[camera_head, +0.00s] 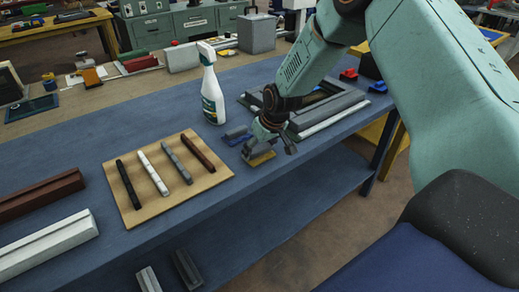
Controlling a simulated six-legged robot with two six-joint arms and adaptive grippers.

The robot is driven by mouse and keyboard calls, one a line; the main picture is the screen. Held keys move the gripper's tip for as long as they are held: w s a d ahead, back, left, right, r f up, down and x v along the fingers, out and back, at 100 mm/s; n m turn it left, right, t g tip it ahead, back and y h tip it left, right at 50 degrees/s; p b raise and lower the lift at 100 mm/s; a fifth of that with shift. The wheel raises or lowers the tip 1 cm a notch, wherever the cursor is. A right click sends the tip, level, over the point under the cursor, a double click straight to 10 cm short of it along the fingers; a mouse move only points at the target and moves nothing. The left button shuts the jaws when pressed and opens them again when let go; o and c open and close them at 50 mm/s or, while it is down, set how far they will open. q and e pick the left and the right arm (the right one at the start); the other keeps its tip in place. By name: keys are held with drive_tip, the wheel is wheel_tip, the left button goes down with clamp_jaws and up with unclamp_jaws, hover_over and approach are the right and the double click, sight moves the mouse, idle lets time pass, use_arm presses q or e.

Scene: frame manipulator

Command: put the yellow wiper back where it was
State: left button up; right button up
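The yellow wiper (262,159), with a grey upper part, lies at the near edge of the blue bench, right of the wooden board. My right gripper (270,146) is directly over it, pointing down. Its fingers look spread apart, one of them standing clear to the right of the wiper. The gripper hides part of the wiper's top, and I cannot tell whether they touch. A blue wiper (238,140) with a grey top lies just behind and left of the yellow one. My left gripper is not in view.
A white spray bottle (211,90) stands behind the wipers. A grey frame (325,112) lies to the right, partly behind my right arm. The wooden board (205,182) holds several bars. Red and white profiles lie at the left. The bench (90,130) is clear behind the board.

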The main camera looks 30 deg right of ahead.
sight(264, 159)
drive_tip(key=o, duration=0.5)
drive_tip(key=shift+s+a+r, duration=0.15)
drive_tip(key=shift+s+r, duration=0.1)
drive_tip(key=shift+s, duration=0.05)
drive_tip(key=shift+c, duration=0.2)
drive_tip(key=shift+w+f, duration=0.2)
drive_tip(key=shift+w, duration=0.05)
drive_tip(key=p+v, duration=0.3)
drive_tip(key=v, duration=0.3)
drive_tip(key=shift+r+p, duration=0.2)
drive_tip(key=shift+p, duration=0.15)
drive_tip(key=p+v, duration=0.1)
drive_tip(key=v, duration=0.5)
drive_tip(key=shift+s, duration=0.1)
drive_tip(key=shift+f, duration=0.1)
